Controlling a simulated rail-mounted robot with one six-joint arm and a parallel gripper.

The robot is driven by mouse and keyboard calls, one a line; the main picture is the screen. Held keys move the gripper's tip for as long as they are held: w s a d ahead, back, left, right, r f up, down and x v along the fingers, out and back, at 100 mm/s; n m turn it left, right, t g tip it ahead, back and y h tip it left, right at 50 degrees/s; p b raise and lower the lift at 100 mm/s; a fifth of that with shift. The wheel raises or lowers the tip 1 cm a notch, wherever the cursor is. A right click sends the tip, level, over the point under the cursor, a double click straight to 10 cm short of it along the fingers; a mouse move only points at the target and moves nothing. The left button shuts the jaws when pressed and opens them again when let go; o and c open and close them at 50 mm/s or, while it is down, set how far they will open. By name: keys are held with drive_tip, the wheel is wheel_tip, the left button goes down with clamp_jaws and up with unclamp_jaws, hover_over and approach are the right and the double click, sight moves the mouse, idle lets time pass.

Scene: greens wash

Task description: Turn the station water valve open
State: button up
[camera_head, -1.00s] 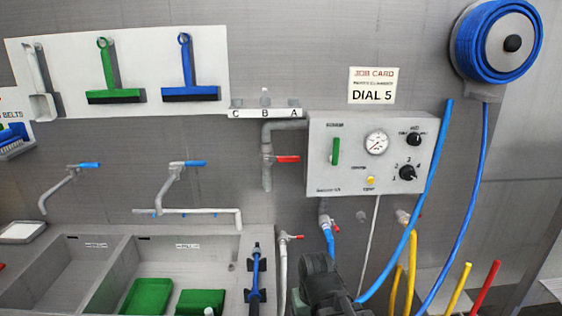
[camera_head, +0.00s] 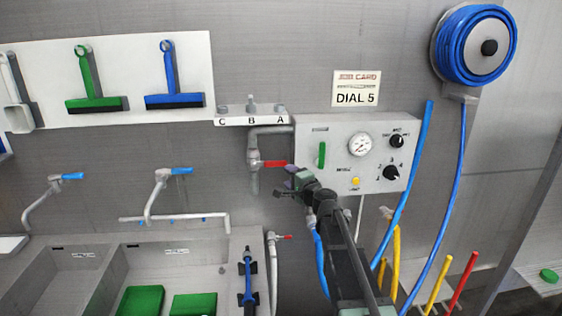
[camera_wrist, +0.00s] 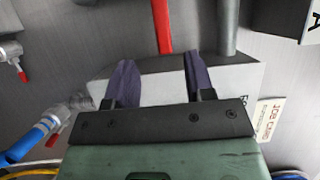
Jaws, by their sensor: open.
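The station water valve has a red lever (camera_head: 273,164) pointing right from a grey vertical pipe (camera_head: 254,182), left of the control box (camera_head: 375,182). In the wrist view the red lever (camera_wrist: 162,28) hangs from the top, lined up between my fingers but beyond their tips. My gripper (camera_head: 288,184) is just below and right of the lever in the head view. In the wrist view my gripper (camera_wrist: 160,72) has its two dark purple fingers apart, with nothing between them. I see no contact with the lever. My wrist hides part of the box's lower left.
The box carries a green switch (camera_head: 322,155), a gauge (camera_head: 360,145), black knobs and a yellow button (camera_head: 355,182). A job card (camera_head: 356,90) above reads DIAL 5. Blue hoses hang at right. A smaller red-handled tap (camera_head: 283,237) sits below left.

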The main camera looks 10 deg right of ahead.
sight(278, 164)
drive_tip(key=shift+m+h, duration=0.3)
drive_tip(key=x, duration=1)
drive_tip(key=shift+w+d+r, duration=0.1)
drive_tip(key=shift+w, duration=0.3)
clamp_jaws()
